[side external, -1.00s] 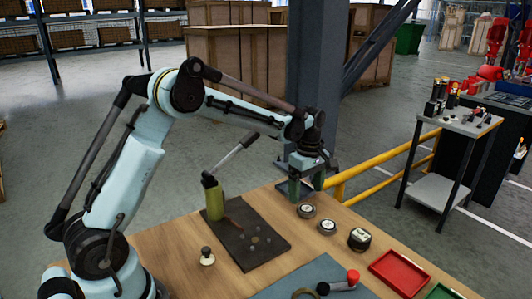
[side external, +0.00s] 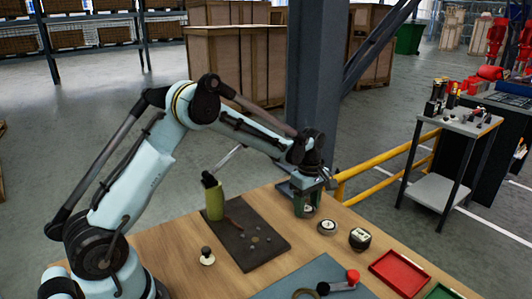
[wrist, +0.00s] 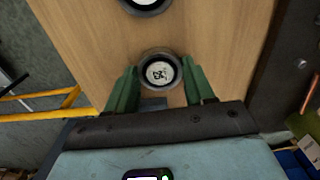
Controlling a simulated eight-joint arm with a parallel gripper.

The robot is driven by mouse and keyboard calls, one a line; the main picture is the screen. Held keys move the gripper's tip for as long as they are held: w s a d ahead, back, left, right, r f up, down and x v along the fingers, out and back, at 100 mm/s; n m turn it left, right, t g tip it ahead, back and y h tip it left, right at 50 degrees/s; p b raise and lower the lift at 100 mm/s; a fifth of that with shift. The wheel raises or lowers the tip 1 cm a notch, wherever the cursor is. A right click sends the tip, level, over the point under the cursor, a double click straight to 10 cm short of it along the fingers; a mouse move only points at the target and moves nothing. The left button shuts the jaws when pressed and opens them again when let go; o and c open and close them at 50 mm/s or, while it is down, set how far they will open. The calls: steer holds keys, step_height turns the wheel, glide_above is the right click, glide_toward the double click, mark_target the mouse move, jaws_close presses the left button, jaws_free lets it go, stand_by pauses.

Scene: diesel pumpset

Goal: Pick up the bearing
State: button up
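A round dark-rimmed part with a pale marked centre, which looks like the bearing (wrist: 160,71), lies flat on the wooden table near its far corner. My gripper (wrist: 160,80) is low over it with its green fingers open, one on each side. I see no clear grip on it. In the side view my gripper (side external: 307,207) largely hides this part. A similar round part (side external: 327,227) lies just nearer the camera; it also shows at the top edge of the wrist view (wrist: 147,4). A taller black round part (side external: 360,239) stands to its right.
A dark mat (side external: 246,236) with small pieces and a green bottle-like object (side external: 212,196) lies left. A red tray (side external: 399,271), a blue-grey mat (side external: 290,280) and a red-ended tool (side external: 352,277) are in front. A yellow rail (side external: 390,163) runs beyond the table edge.

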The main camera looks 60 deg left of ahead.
mark_target(308, 210)
steer(key=c, duration=0.5)
steer(key=shift+r, duration=0.4)
steer(key=r, duration=0.3)
steer(key=shift+s+d+r, duration=0.1)
steer(key=shift+d+r, duration=0.2)
steer(key=shift+r, duration=0.1)
steer(key=s+d+r, duration=0.4)
steer(key=d+r, duration=0.2)
steer(key=d, duration=0.4)
steer(key=shift+s+r, duration=0.2)
